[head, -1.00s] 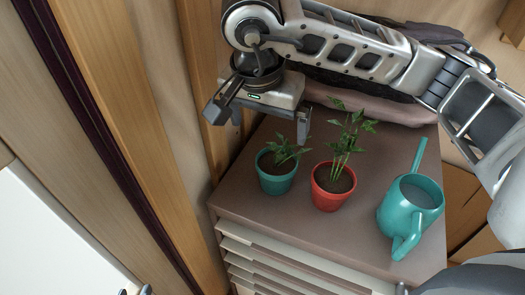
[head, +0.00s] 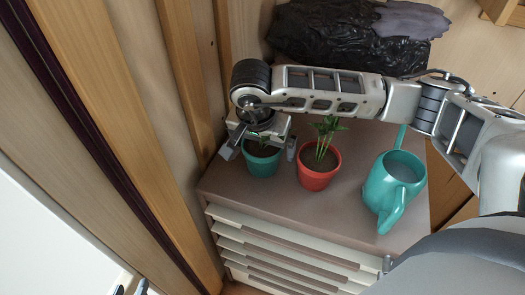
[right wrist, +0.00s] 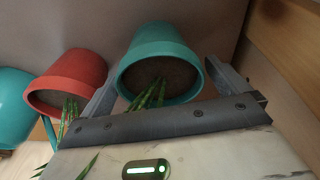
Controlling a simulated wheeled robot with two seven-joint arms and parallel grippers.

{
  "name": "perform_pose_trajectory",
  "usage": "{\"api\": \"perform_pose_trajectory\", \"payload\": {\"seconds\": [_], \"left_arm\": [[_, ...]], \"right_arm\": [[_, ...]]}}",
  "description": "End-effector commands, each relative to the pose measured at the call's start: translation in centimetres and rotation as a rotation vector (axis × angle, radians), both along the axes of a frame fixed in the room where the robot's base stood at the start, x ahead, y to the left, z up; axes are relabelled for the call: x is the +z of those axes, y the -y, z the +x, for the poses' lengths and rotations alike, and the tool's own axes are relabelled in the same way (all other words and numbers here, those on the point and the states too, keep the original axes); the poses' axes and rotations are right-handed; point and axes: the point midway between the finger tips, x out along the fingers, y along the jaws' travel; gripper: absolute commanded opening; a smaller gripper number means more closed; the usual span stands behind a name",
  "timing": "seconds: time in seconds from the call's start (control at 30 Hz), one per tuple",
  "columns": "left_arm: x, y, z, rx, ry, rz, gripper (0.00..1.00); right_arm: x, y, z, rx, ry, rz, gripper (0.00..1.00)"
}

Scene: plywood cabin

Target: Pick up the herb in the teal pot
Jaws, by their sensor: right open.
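The teal pot (head: 262,165) stands upright at the left of the brown cabinet top, its herb mostly hidden under my right gripper (head: 258,155). My right gripper is open, with one finger on each side of the pot in the head view. In the right wrist view, the teal pot (right wrist: 160,48) lies between and just beyond the fingertips (right wrist: 161,72), and the herb's green stems (right wrist: 148,96) come up toward the palm. I cannot tell whether the fingers touch the pot. Small grey tips at the bottom left may be my left gripper (head: 132,287); its state is unclear.
A red pot (head: 318,178) with a taller plant stands close right of the gripper. A teal watering can (head: 393,190) stands further right. The cabinet top (head: 345,215) is bare in front. A wooden wall post (head: 188,80) rises close to the left, with dark bags (head: 345,40) behind.

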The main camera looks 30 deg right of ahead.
Motion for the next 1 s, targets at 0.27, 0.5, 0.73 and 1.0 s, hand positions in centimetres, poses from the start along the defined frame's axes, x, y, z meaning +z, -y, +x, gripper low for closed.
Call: {"api": "perform_pose_trajectory", "payload": {"seconds": [0.27,0.5,0.73,1.0], "left_arm": [[-0.2,0.0,0.0,0.000,-0.004,0.002,0.36],[-0.3,0.0,-0.1,0.000,-0.007,0.002,0.36],[-0.5,0.0,-0.4,-0.001,-0.015,0.003,0.36],[-0.8,0.0,-0.5,-0.001,-0.019,0.002,0.36]], "right_arm": [[-1.3,0.2,0.3,0.002,0.001,0.001,1.00],[-1.3,0.2,0.3,0.001,0.001,0.001,0.61],[-1.2,0.2,0.3,0.002,0.003,0.001,0.41],[-0.2,0.2,0.3,0.001,0.006,0.001,0.41]]}}
